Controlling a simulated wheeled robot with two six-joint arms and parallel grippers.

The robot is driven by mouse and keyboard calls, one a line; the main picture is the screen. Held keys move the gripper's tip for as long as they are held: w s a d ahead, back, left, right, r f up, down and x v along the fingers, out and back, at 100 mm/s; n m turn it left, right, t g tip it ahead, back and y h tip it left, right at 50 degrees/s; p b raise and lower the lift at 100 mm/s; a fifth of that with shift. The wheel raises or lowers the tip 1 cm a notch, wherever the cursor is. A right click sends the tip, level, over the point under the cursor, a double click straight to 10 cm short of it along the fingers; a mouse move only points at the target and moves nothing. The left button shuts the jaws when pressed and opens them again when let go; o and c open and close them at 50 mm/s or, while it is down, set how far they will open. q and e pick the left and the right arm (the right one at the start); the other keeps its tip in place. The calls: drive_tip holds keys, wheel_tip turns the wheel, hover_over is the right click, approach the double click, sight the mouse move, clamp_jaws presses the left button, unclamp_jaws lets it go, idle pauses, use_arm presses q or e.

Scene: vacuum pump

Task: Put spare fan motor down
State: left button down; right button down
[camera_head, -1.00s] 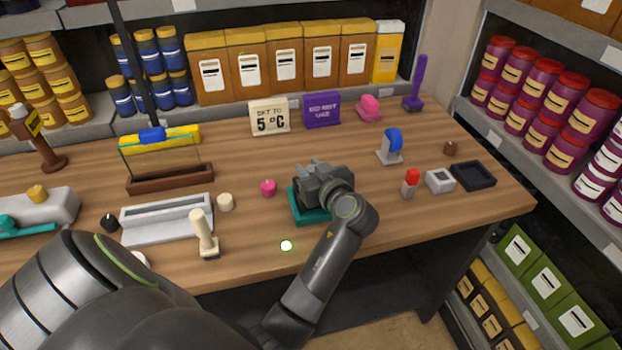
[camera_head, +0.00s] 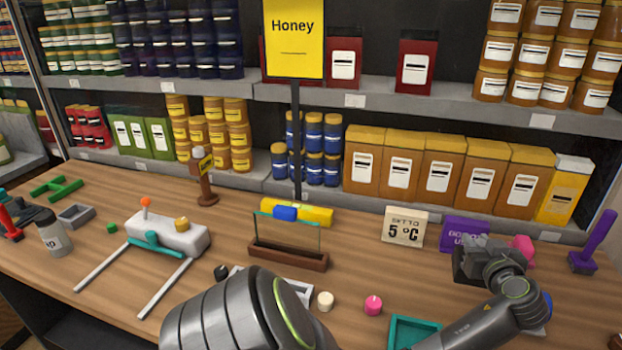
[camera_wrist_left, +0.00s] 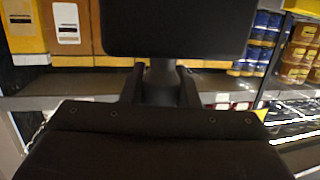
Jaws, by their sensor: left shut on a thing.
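My left gripper (camera_head: 484,262) is at the right of the head view, over the rear part of the table, in front of the purple sign. It is shut on the spare fan motor. In the left wrist view, the motor's grey round part (camera_wrist_left: 161,84) shows between the two dark fingers, with a wide black block at the top of the picture. I cannot tell where the motor ends and the gripper begins in the head view. A teal tray (camera_head: 392,332) lies at the front, partly behind my arm, and its visible inside looks empty. My right gripper is not in view.
The "5 °C" sign (camera_head: 404,228), purple sign (camera_head: 461,235), pink object (camera_head: 522,248) and purple stand (camera_head: 594,250) line the back. A blue part (camera_head: 547,305) shows behind my arm.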

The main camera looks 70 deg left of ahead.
use_arm(q)
drive_tip(key=shift+w+a+r, duration=0.2)
drive_tip(key=shift+s, duration=0.1)
drive_tip(key=shift+s+f, duration=0.25)
drive_tip(key=shift+f, duration=0.2)
wheel_tip(320, 180, down, 4)
drive_tip(key=shift+w+f+p, duration=0.1)
drive_tip(key=shift+p, duration=0.6)
drive_tip(key=shift+f, duration=0.65)
wheel_tip(320, 180, down, 3)
drive_tip(key=shift+r+p, duration=0.1)
drive_tip(key=shift+p, duration=0.3)
drive_tip(key=shift+f, duration=0.3)
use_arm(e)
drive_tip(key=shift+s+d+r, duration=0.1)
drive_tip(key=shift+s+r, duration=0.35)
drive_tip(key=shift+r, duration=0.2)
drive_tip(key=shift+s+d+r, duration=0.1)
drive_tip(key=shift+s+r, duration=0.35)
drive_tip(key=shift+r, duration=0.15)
